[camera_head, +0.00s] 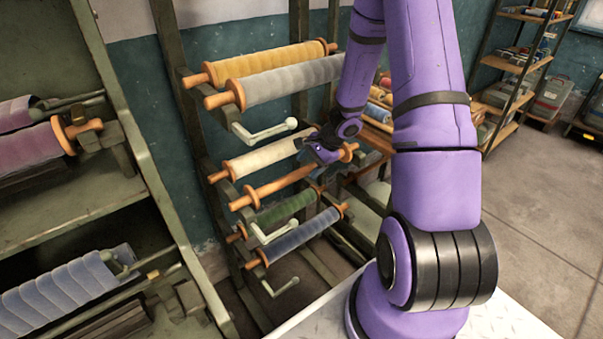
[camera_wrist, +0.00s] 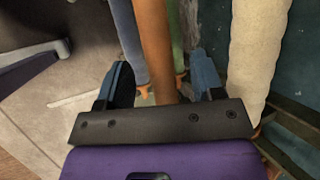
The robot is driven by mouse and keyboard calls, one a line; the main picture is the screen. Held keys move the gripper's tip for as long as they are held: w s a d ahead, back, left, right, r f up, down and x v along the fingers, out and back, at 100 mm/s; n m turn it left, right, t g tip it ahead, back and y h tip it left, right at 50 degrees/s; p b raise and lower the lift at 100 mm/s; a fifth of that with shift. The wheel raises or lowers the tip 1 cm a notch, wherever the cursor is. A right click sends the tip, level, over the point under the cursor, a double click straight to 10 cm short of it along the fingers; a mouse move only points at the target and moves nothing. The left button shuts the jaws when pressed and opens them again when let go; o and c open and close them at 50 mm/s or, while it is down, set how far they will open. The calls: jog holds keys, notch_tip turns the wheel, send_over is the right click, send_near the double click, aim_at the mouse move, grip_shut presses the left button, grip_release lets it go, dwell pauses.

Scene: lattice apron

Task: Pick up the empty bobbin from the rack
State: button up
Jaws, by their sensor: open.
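The empty bobbin (camera_head: 275,186) is a bare orange-brown wooden roller with flanged ends, lying across the rack (camera_head: 222,180) between a cream-wound bobbin above and green and blue ones below. My gripper (camera_head: 323,150) is at the right part of the bobbin, partly hidden by my arm. In the wrist view my gripper (camera_wrist: 160,80) is open, with one blue finger on each side of the bare bobbin (camera_wrist: 154,40). No finger visibly touches it, and how deep it lies between them I cannot tell.
The cream bobbin (camera_wrist: 258,45) runs close to the right finger in the wrist view. Yellow (camera_head: 265,65) and grey (camera_head: 295,80) bobbins lie higher up. Pale crank handles (camera_head: 275,232) stick out from the rack. A shelf with mauve and blue rolls (camera_head: 70,290) stands at left.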

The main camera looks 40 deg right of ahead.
aim_at(305, 169)
jog(key=shift+x, duration=1.95)
grip_shut()
jog(key=shift+r, duration=0.1)
